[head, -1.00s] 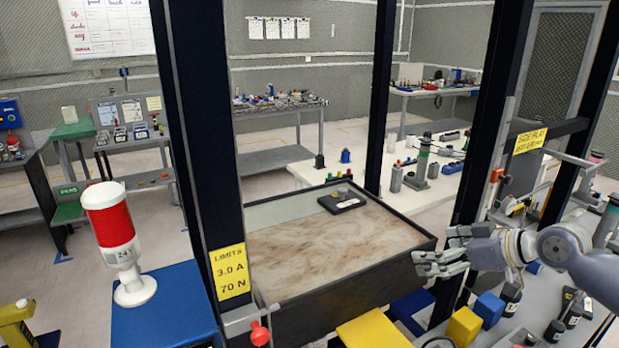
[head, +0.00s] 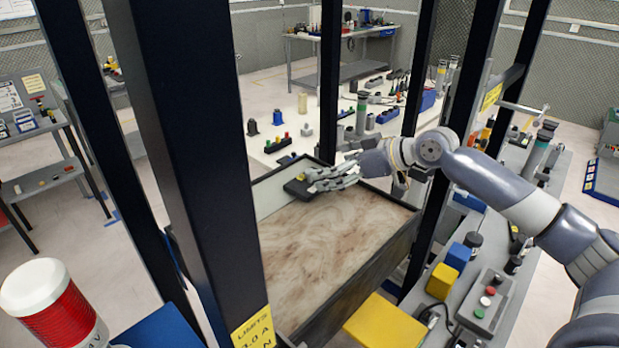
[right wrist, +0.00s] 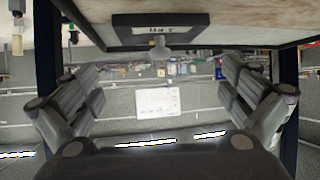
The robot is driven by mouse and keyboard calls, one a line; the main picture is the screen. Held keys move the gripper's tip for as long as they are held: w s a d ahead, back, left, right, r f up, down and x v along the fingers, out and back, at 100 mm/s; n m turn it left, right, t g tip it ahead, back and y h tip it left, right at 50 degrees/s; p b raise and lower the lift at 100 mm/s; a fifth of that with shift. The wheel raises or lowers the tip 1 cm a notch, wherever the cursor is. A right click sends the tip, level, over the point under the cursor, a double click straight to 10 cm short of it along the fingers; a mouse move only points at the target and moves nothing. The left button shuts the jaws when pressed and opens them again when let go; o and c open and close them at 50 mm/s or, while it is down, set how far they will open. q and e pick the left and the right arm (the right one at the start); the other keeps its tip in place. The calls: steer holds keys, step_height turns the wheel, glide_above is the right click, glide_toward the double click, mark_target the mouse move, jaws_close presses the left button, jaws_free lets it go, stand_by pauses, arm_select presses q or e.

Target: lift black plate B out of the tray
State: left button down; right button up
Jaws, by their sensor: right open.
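A black plate (head: 299,189) lies at the far left end of the dark-walled tray (head: 325,245), on the tray's pale strip. It is the only plate I see there, and its letter is not legible. My right gripper (head: 318,181) is beside the plate on its right, fingers pointing left towards it, partly covering it. In the right wrist view the plate (right wrist: 190,22) shows at the top, with a white label, beyond the fingers. My right gripper (right wrist: 160,95) is open, its fingers spread wide with nothing between them. I cannot tell whether it touches the plate. My left gripper is out of view.
Thick dark posts (head: 190,150) stand in front of and around the tray. A yellow block (head: 385,322) is at its near right, with a bench of blocks and a button box (head: 486,300) further right. A red and white beacon (head: 55,305) stands at lower left.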

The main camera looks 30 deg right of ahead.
mark_target(310, 170)
steer(key=shift+x, duration=1.05)
steer(key=shift+w+a+p, duration=0.3)
steer(key=shift+p, duration=0.25)
steer(key=p+x, duration=0.1)
steer(key=x, duration=0.1)
steer(key=p+x, duration=0.1)
steer(key=x, duration=0.1)
steer(key=shift+s+d+f, duration=0.1)
steer(key=shift+d+f, duration=0.1)
steer(key=shift+f, duration=0.2)
steer(key=shift+a+f, duration=0.1)
steer(key=shift+f, duration=0.1)
steer(key=shift+c, duration=0.8)
steer(key=c, duration=1.4)
steer(key=shift+r, duration=0.3)
steer(key=shift+c, duration=0.5)
steer(key=shift+w+f, duration=0.1)
steer(key=shift+w, duration=0.1)
